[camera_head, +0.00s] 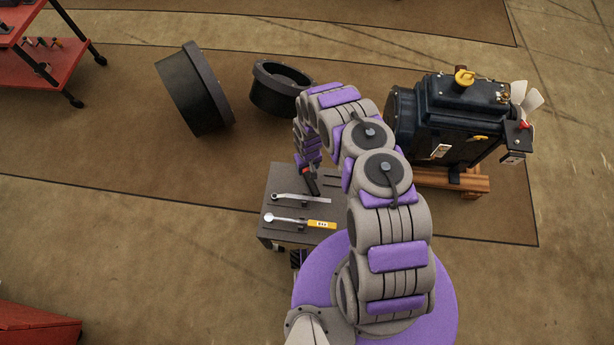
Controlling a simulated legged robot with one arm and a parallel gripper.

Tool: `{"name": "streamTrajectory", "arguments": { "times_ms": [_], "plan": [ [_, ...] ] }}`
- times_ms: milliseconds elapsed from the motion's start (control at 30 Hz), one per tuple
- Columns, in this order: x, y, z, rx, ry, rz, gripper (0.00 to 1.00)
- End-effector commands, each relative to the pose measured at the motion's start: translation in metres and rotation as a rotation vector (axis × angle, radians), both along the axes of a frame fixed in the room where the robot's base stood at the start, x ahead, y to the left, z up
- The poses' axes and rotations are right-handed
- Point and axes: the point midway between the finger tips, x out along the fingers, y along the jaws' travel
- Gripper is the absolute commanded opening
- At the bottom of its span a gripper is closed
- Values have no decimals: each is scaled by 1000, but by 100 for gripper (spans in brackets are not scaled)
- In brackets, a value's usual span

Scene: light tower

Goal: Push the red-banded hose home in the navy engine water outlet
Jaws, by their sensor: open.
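The navy engine (455,130) stands on a wooden pallet at the right, with a yellow cap on top and a white fan at its right end. A small red spot (524,125) shows near the fan; I cannot tell whether it is the hose's red band. The water outlet cannot be made out clearly. My gripper (311,184) points down over the grey tool stand, well to the left of the engine. It is open, small in view and partly hidden by my arm. I see no hose in it.
The tool stand (279,238) carries a wrench (302,198) and a yellow-handled tool (320,224). Two large black rings (193,90) (277,88) stand behind it. A red rack (50,45) is at the far left.

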Motion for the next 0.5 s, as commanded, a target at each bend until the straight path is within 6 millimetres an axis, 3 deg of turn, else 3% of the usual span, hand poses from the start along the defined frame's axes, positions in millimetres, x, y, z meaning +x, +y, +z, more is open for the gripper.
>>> {"name": "streamTrajectory", "arguments": {
  "times_ms": [367,500],
  "plan": [
    [2,1,-25,0,-4,-1,65],
    [-1,3,-46,0,0,0,65]
  ]
}}
